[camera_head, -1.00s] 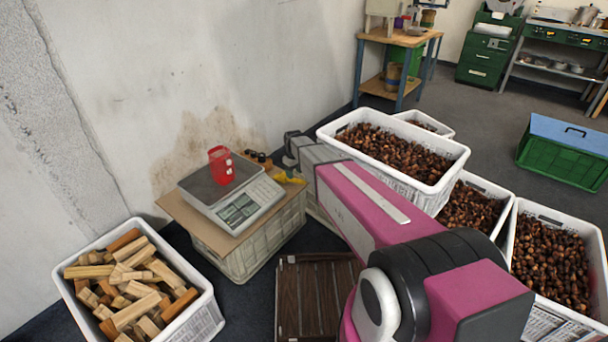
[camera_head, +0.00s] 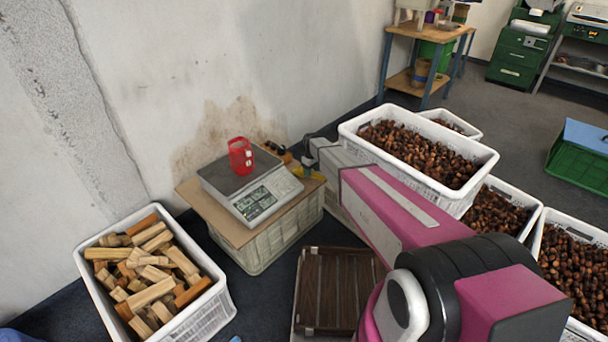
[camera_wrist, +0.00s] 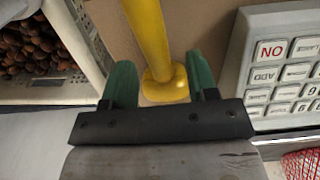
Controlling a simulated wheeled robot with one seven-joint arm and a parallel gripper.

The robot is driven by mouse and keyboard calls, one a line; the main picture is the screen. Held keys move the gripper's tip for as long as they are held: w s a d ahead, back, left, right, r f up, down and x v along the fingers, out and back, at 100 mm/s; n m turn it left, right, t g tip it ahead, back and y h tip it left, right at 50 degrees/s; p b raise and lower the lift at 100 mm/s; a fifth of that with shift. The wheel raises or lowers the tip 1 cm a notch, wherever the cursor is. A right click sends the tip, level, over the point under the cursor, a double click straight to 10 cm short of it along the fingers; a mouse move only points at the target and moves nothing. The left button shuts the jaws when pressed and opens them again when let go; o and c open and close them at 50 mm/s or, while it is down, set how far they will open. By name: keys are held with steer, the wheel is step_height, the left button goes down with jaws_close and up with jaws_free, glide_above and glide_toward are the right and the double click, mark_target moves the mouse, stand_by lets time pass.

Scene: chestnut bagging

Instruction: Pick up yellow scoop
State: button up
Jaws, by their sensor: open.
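The yellow scoop (camera_wrist: 152,42) shows its handle in the wrist view, with a rounded end (camera_wrist: 165,88). The handle stands between the two green fingers of my gripper (camera_wrist: 161,84), which is open. A gap shows on the left finger's side; the handle's end lies closer to the right finger. In the head view only a small yellow part (camera_head: 319,176) shows at the right edge of the cardboard-topped crate, partly hidden by my arm. The scoop's bowl is not visible in the wrist view.
A white crate of chestnuts (camera_head: 482,180) is on the other side. A crate of wood blocks (camera_head: 220,300) stands front left.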

step_height(320, 180, down, 4)
steer(key=shift+d+f, duration=0.1)
steer(key=shift+d, duration=0.05)
jaws_close()
step_height(320, 180, up, 10)
steer(key=shift+r, duration=0.1)
stand_by(0.6)
